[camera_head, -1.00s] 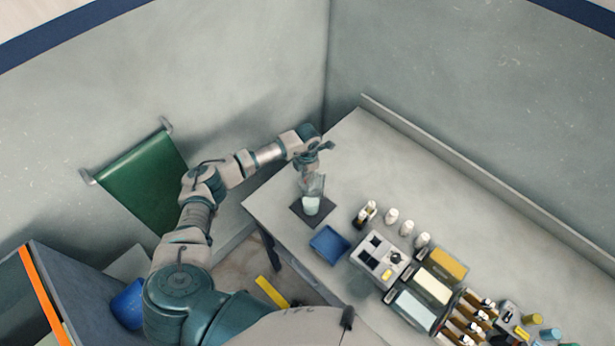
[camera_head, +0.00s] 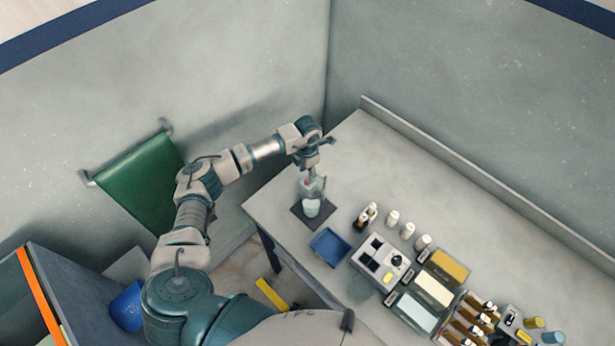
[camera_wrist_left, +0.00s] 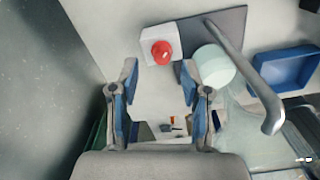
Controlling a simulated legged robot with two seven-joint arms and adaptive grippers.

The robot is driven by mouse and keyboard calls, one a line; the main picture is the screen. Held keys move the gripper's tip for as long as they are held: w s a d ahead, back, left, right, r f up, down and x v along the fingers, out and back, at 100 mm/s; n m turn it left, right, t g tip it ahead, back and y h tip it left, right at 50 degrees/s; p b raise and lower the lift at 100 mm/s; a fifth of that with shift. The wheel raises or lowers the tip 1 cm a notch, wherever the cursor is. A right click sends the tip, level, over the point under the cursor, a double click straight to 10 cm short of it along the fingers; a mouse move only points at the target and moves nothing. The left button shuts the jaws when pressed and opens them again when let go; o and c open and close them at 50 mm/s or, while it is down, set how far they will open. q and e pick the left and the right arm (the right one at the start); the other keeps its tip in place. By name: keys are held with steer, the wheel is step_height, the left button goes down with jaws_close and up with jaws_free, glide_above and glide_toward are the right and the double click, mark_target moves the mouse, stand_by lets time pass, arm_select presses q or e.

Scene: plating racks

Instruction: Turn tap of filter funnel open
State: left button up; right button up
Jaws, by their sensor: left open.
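The filter funnel stands on a dark square mat (camera_head: 298,216) near the table's left corner; its pale cup (camera_head: 311,208) shows below my left gripper. In the left wrist view, the tap is a red round knob (camera_wrist_left: 162,52) on a white block. Next to it are the pale cup (camera_wrist_left: 214,68) and a grey curved tube (camera_wrist_left: 250,82). My left gripper (camera_wrist_left: 160,78) is open, its two fingers apart with nothing between them. The red knob lies just beyond the fingertips; whether they touch it I cannot tell. My right gripper is not in view.
A blue tray (camera_head: 328,246) sits close to the mat, and also shows in the left wrist view (camera_wrist_left: 285,70). Several white bottles, a white panel (camera_head: 381,262) and racks fill the table to the right. The table's back right is clear. A wall stands behind.

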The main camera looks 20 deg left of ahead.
arm_select(q)
step_height(320, 180, up, 8)
steer(key=shift+r, duration=0.1)
stand_by(0.7)
